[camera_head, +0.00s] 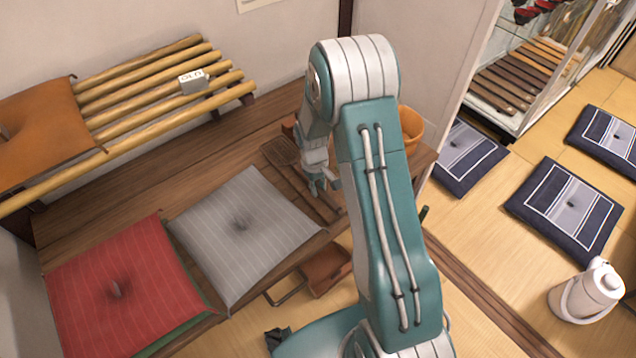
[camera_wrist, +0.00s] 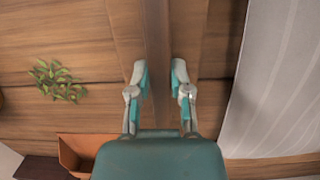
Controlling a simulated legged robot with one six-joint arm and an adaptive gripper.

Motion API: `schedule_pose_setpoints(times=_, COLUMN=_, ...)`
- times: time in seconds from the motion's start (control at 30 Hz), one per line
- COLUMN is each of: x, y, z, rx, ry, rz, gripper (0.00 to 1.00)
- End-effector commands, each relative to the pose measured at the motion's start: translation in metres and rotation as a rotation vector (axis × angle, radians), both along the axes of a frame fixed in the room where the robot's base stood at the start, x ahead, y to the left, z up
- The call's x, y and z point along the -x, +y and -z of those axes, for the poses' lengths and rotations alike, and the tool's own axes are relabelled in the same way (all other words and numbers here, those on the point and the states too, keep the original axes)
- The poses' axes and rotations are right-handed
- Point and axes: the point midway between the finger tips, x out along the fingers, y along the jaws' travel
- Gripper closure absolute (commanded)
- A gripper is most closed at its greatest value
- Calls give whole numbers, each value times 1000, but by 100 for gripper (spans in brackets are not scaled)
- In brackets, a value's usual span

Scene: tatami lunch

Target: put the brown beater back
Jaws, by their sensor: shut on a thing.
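The brown beater (camera_head: 282,152) shows in the head view as a flat woven head on the wooden bench, left of my gripper (camera_head: 321,188). Its handle seems to run toward the gripper, partly hidden by my arm. In the wrist view my gripper (camera_wrist: 160,72) has its two fingers on either side of a narrow brown strip (camera_wrist: 157,40), which appears to be the beater's handle. The fingers are shut on it. The beater's head is not seen in the wrist view. The beater lies low, at about the bench top; I cannot tell whether it touches.
A grey cushion (camera_head: 243,230) and a red cushion (camera_head: 118,288) lie on the bench (camera_head: 130,190). An orange bucket (camera_head: 411,130) stands behind my arm. A bamboo rack (camera_head: 150,75) is at the wall. A green sprig (camera_wrist: 58,80) and an orange box (camera_wrist: 75,155) show in the wrist view.

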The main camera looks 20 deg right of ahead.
Motion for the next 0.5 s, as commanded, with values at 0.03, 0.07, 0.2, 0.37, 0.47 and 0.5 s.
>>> schedule_pose_setpoints(times=0.03, x=0, y=0, z=1, rx=0, ry=0, rz=0, gripper=100)
schedule_pose_setpoints(times=0.07, x=0, y=0, z=2, rx=0, ry=0, rz=0, gripper=100)
schedule_pose_setpoints(times=0.2, x=0, y=0, z=2, rx=0, ry=-1, rz=0, gripper=100)
schedule_pose_setpoints(times=0.37, x=0, y=0, z=2, rx=0, ry=-1, rz=0, gripper=56)
schedule_pose_setpoints(times=0.47, x=0, y=0, z=2, rx=0, ry=-1, rz=0, gripper=34)
schedule_pose_setpoints(times=0.5, x=0, y=0, z=2, rx=0, ry=-1, rz=0, gripper=34)
